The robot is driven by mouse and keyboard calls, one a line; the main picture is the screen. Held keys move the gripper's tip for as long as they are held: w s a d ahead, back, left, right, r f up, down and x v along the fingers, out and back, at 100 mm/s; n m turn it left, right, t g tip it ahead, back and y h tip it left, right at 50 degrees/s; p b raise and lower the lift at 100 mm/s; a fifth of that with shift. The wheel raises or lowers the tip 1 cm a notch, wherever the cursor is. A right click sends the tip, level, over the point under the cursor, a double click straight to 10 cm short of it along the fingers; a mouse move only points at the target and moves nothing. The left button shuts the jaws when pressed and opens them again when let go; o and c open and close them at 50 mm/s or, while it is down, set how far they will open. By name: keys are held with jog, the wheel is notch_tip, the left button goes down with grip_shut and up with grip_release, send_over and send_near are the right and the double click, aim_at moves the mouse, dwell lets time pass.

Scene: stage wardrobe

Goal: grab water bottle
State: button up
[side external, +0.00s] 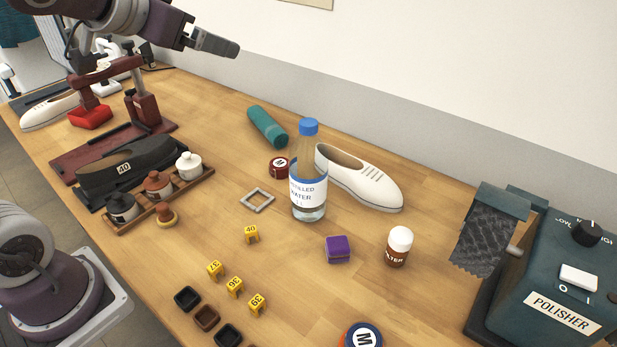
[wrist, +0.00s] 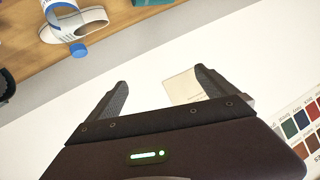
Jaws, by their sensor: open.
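The water bottle (side external: 309,172) stands upright near the middle of the table in the side external view. It is clear, with a blue cap and a white label with blue bands reading "WATER". In the wrist view the bottle (wrist: 62,12) is cut off at the top left edge, its blue cap (wrist: 78,50) showing. My gripper (side external: 238,49) is up and to the left of the bottle, well above the table and apart from it. In the wrist view my gripper (wrist: 160,85) has its two fingers spread wide with nothing between them.
A white shoe (side external: 365,180) lies close behind the bottle on its right. A teal roll (side external: 267,126) and a dark red tin (side external: 279,167) lie to its left. A purple block (side external: 338,249) and a brown jar (side external: 398,247) are in front. The polisher (side external: 560,270) stands far right.

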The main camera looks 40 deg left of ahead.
jog(key=w+d+m+t+h, duration=0.2)
jog(key=w+d+m+h, duration=0.1)
jog(key=w, duration=0.4)
jog(key=m+g+h, duration=0.2)
jog(key=m+h, duration=0.2)
jog(key=h, duration=0.5)
send_over(290, 155)
notch_tip(290, 155, down, 7)
notch_tip(290, 155, down, 17)
jog(key=shift+r, duration=0.2)
jog(key=x, duration=0.3)
jog(key=f+x, duration=0.1)
jog(key=x, duration=0.3)
jog(key=shift+f, duration=0.1)
grip_shut()
